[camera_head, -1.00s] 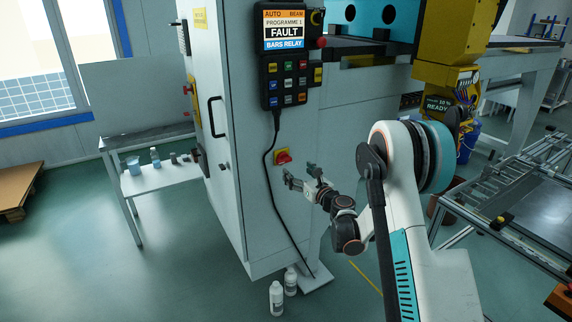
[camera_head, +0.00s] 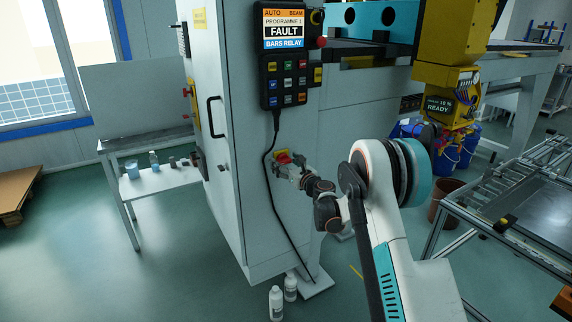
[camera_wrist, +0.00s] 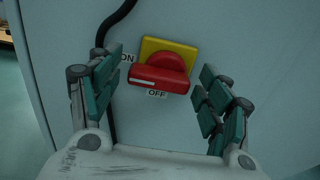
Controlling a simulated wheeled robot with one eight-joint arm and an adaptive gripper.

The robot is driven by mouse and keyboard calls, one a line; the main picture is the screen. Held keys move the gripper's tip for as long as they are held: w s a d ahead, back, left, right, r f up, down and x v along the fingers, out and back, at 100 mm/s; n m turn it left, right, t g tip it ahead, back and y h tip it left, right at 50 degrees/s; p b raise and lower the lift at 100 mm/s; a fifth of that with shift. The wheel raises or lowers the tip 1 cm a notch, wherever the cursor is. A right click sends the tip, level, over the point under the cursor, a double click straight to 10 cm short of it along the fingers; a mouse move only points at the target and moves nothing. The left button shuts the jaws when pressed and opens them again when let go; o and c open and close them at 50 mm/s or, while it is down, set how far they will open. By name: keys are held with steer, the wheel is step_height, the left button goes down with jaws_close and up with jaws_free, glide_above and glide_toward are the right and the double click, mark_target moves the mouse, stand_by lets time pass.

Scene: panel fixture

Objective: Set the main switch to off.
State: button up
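The main switch is a red rotary knob (camera_wrist: 160,72) on a yellow plate (camera_wrist: 180,47), fixed to the pale cabinet face. In the wrist view its handle bar lies nearly level, with a white mark at its left end beside the ON label; the OFF label (camera_wrist: 157,93) is below it. My gripper (camera_wrist: 157,92) is open, one finger on each side of the knob, with gaps visible on both sides. In the head view my gripper (camera_head: 290,170) is at the switch (camera_head: 282,157) and partly covers it.
A black cable (camera_head: 269,190) hangs from the control pendant (camera_head: 285,55) and passes just left of the switch. The pendant screen reads FAULT. White bottles (camera_head: 276,303) stand on the floor below. A small side table (camera_head: 165,180) is at left.

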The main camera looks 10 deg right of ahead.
steer(key=c, duration=0.7)
steer(key=shift+n, duration=0.3)
steer(key=n, duration=0.2)
steer(key=shift+f+n, duration=0.1)
steer(key=shift+n, duration=0.3)
steer(key=n, duration=0.3)
steer(key=shift+f+n, duration=0.15)
steer(key=shift+n, duration=0.25)
steer(key=n, duration=1)
steer(key=shift+d+f+n, duration=0.15)
steer(key=shift+f+n, duration=0.15)
steer(key=shift+f, duration=0.05)
